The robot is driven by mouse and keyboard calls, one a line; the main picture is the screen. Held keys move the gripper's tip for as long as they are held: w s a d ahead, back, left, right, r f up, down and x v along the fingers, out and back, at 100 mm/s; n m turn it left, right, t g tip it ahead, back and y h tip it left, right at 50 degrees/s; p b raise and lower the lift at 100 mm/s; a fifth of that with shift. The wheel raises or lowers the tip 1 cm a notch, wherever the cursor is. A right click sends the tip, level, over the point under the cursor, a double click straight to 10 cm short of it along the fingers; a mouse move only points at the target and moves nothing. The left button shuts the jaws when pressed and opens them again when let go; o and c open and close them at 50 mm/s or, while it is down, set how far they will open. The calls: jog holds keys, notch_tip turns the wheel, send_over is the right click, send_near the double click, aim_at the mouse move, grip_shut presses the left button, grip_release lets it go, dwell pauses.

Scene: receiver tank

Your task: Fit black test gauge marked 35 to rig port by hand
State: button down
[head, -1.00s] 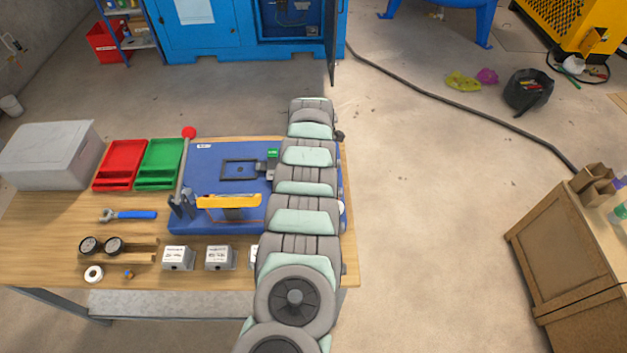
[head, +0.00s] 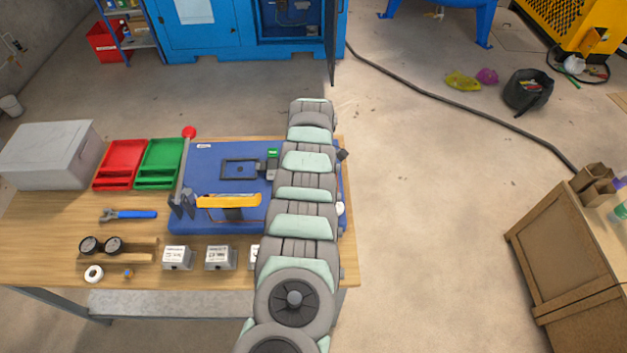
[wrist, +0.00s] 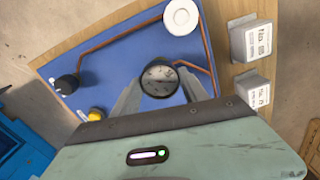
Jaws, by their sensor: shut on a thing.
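A black-rimmed gauge (wrist: 160,78) with a pale dial sits between the fingers of my gripper (wrist: 160,90) in the wrist view. The fingers are shut on it, and its dial faces the camera. The mark on the dial is too small to read. The gauge is over the blue rig board (wrist: 120,75); the board also shows in the head view (head: 215,155). A copper pipe (wrist: 206,72) runs up to the gauge and passes out of sight behind it. The port is hidden, and I cannot tell whether the gauge touches it. In the head view my arm hides the gripper.
Two more black gauges (head: 101,245) stand on a wooden rack at the table's left front. Labelled grey boxes (head: 178,257) line the front edge. A black knob (wrist: 67,84), a yellow knob (wrist: 97,114) and a white disc (wrist: 181,17) are on the board near my gripper.

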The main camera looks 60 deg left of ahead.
jog(key=m, duration=0.5)
jog(key=shift+m, duration=0.4)
jog(key=m, duration=0.3)
jog(key=shift+f, duration=0.1)
jog(key=c, duration=1.1)
grip_release()
jog(key=shift+m, duration=1.2)
jog(key=o, duration=0.6)
notch_tip(320, 180, up, 7)
jog(key=p, duration=0.4)
jog(key=shift+p, duration=0.35)
jog(key=shift+w, duration=0.1)
